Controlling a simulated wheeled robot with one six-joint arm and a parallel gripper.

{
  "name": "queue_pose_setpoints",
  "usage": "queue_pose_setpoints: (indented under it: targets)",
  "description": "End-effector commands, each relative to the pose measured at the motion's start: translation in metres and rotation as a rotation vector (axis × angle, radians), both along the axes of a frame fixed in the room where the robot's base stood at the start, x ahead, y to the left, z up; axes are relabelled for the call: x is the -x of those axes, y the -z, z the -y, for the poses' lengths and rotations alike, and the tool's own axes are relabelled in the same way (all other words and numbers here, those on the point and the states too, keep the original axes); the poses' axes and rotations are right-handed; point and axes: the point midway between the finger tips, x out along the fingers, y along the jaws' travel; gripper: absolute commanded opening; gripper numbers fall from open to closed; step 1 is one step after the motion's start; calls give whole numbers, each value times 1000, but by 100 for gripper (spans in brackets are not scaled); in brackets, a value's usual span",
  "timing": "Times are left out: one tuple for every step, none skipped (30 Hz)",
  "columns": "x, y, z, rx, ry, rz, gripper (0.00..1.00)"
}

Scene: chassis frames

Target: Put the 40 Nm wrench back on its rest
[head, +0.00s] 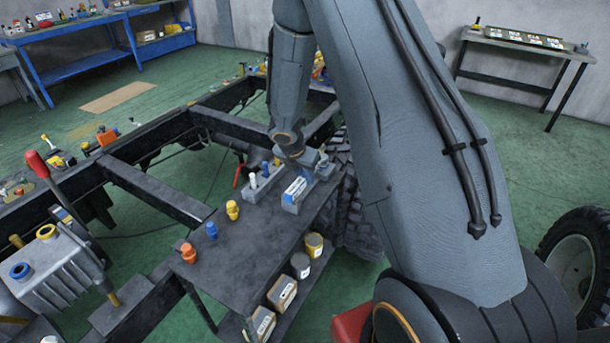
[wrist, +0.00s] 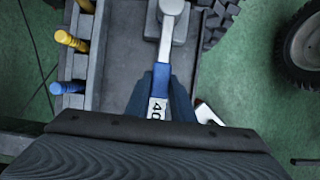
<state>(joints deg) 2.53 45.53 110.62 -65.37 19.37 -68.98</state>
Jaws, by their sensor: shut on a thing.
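The 40 Nm wrench (wrist: 161,82) has a blue handle with a white label reading "40" and a pale metal shaft and head pointing to the top of the wrist view. My gripper (wrist: 157,98) is shut on its blue handle, a dark finger on each side. The wrench's head end lies over a grey block (wrist: 151,30) on the dark cart top. I cannot tell whether it touches the block. In the head view the end of my arm is over the far end of the cart (head: 245,240), and the wrench cannot be made out clearly there.
Yellow (wrist: 70,40) and blue (wrist: 66,88) pieces stand left of the wrench. Orange, blue and yellow fittings (head: 232,210) stand along the cart's left edge.

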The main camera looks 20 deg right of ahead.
Motion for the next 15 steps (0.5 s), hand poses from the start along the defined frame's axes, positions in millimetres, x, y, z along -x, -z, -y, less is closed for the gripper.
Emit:
queue_pose_setpoints:
  targets:
    - [-1,-1,0,0,0,1,0]
    - [-1,-1,0,0,0,1,0]
    - [-1,-1,0,0,0,1,0]
    - [-1,0,0,1,0,1,0]
    - [-1,1,0,1,0,1,0]
    - [0,2,0,1,0,-1,23]
    - [0,2,0,1,0,-1,28]
    - [0,2,0,1,0,-1,33]
    - [0,2,0,1,0,-1,40]
    - [0,2,0,1,0,-1,40]
    - [0,2,0,1,0,-1,40]
    - [0,2,0,1,0,-1,40]
    - [0,2,0,1,0,-1,40]
    - [0,2,0,1,0,-1,40]
    - [0,2,0,1,0,-1,40]
